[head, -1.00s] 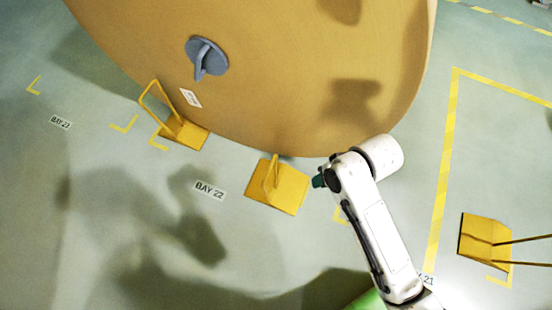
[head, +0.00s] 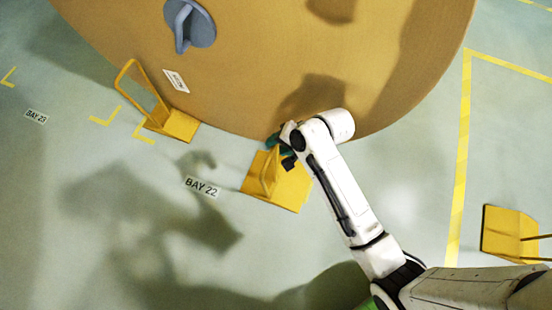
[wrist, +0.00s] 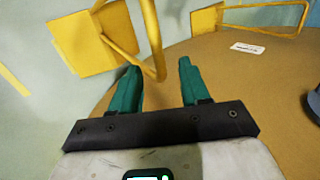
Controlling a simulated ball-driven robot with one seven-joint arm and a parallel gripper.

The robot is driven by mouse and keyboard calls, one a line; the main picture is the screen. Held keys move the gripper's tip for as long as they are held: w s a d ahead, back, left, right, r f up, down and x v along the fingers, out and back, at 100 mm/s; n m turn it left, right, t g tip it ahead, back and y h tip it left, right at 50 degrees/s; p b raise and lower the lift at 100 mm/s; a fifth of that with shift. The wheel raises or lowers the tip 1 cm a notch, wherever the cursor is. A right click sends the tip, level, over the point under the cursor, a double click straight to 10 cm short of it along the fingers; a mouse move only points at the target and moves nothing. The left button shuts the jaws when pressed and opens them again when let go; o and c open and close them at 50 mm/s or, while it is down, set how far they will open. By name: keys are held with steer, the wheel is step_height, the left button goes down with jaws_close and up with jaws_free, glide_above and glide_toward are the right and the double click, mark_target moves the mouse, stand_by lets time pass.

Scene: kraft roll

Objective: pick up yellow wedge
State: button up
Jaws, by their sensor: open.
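A yellow wedge (head: 290,188) with an upright loop handle stands on the floor at the lower edge of the big brown roll. In the wrist view the same wedge (wrist: 72,42) is at the upper left. My gripper (head: 281,146) is at the top of this wedge's handle in the head view, partly hidden by my arm. In the wrist view my gripper (wrist: 157,75) has its teal fingers apart, and one bar of the handle (wrist: 153,40) shows between them. I cannot tell whether they touch.
The brown roll (head: 240,75) fills the top, with a grey-blue hub (head: 190,25) and a white label (head: 176,81). A second yellow wedge (head: 172,124) stands left along the roll, a third (head: 508,232) at the right. The floor below BAY 22 (head: 202,187) is free.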

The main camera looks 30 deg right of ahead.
mark_target(275, 146)
steer(key=b+x, duration=0.1)
steer(key=x, duration=0.1)
steer(key=b+x, duration=0.2)
steer(key=x, duration=0.1)
steer(key=shift+w+d+f, duration=0.1)
steer(key=shift+w+f, duration=0.1)
steer(key=shift+f, duration=0.15)
jaws_close()
stand_by(1.1)
steer(key=shift+r, duration=0.15)
